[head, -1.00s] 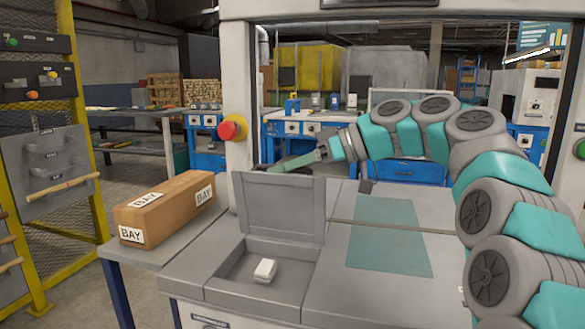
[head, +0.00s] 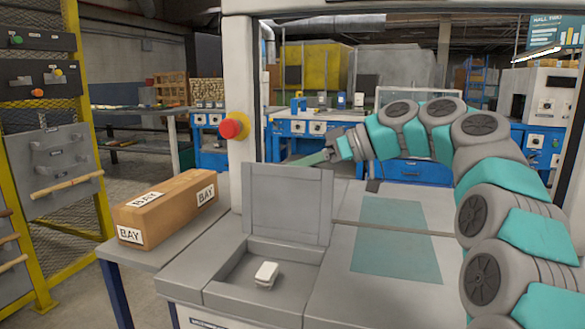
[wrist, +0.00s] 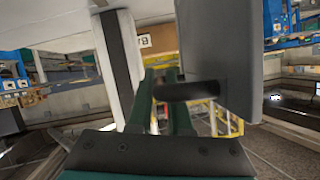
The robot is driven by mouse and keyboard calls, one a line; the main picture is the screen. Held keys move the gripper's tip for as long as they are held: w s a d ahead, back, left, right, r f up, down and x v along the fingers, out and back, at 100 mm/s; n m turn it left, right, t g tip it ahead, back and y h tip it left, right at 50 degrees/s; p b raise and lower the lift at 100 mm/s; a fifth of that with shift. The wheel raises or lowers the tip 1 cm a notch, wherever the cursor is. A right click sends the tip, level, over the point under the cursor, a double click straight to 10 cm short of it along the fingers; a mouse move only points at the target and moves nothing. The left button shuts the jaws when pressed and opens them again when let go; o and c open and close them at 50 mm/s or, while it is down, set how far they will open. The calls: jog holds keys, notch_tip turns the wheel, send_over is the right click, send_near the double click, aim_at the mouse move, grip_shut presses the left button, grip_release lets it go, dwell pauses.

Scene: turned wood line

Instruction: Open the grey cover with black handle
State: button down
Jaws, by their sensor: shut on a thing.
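The grey cover (head: 287,200) stands raised, roughly upright, at the back edge of an open grey bin (head: 228,270) in the head view. In the wrist view the cover (wrist: 220,55) is the grey panel at the right. Its black handle (wrist: 200,89) sticks out from the panel and crosses my green fingers. My gripper (wrist: 160,85) is shut on the handle. In the head view my gripper (head: 312,159) is behind the cover's top edge, so the handle is hidden there. A small white block (head: 265,273) lies inside the bin.
A brown cardboard box (head: 165,208) lies on the side table at left. A red button (head: 233,126) sits on the white post beside the cover. A teal mat (head: 396,240) lies on the bench top at right, which is otherwise mostly clear.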

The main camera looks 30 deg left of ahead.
jog(key=c, duration=0.8)
grip_release()
jog(key=shift+c, duration=0.2)
jog(key=p+v, duration=0.1)
jog(key=v, duration=0.6)
jog(key=shift+d, duration=0.35)
jog(key=shift+w+r, duration=0.1)
jog(key=shift+w, duration=0.1)
